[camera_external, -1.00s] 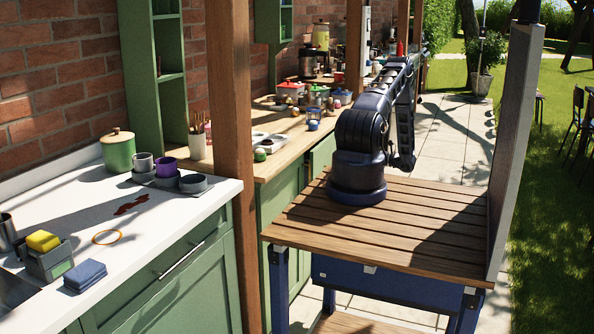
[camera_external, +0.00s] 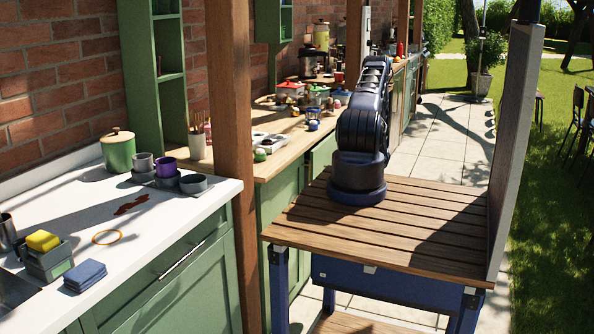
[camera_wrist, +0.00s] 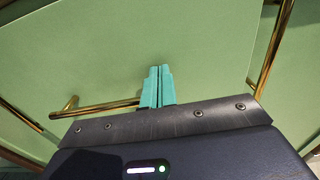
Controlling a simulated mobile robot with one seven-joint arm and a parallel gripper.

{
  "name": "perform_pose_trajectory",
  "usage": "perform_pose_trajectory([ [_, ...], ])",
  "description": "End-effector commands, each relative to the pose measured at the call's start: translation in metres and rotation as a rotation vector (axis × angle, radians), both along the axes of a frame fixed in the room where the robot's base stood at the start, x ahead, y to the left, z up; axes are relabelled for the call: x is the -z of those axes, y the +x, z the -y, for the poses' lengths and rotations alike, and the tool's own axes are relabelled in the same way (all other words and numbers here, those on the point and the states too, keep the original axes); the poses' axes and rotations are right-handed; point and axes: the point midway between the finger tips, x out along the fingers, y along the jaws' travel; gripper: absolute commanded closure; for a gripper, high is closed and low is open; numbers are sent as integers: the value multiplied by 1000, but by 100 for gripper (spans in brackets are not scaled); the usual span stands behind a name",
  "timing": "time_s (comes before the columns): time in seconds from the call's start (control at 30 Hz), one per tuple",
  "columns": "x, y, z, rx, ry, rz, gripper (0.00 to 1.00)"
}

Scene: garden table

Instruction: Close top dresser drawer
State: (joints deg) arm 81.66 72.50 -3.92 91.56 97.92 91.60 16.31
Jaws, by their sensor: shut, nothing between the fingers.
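A green drawer front (camera_wrist: 110,55) fills most of the wrist view. A brass bar handle (camera_wrist: 100,108) runs along it, left of my gripper. My gripper (camera_wrist: 158,70) has its teal fingers together with nothing between them, pointing at the green front. I cannot tell whether the fingertips touch it. In the external view, my arm stands on the slatted table and hides my gripper. A green front (camera_external: 322,153) shows under the wooden worktop, left of my arm. How far any drawer stands out is not clear.
Another brass handle (camera_wrist: 272,48) is on the right in the wrist view, on a neighbouring green front. The wooden worktop (camera_external: 285,160) carries pots, a muffin tray and small items. A grey upright panel (camera_external: 515,150) stands at the slatted table's right edge.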

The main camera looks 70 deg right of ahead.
Motion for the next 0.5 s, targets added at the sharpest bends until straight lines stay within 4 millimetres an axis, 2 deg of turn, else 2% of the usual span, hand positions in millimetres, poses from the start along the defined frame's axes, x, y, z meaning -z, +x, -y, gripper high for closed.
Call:
perform_pose_trajectory([
  [0.13, 0, 8, 0, 0, 0, 0, 100],
  [0.5, 0, 9, 0, 0, 0, 0, 100],
])
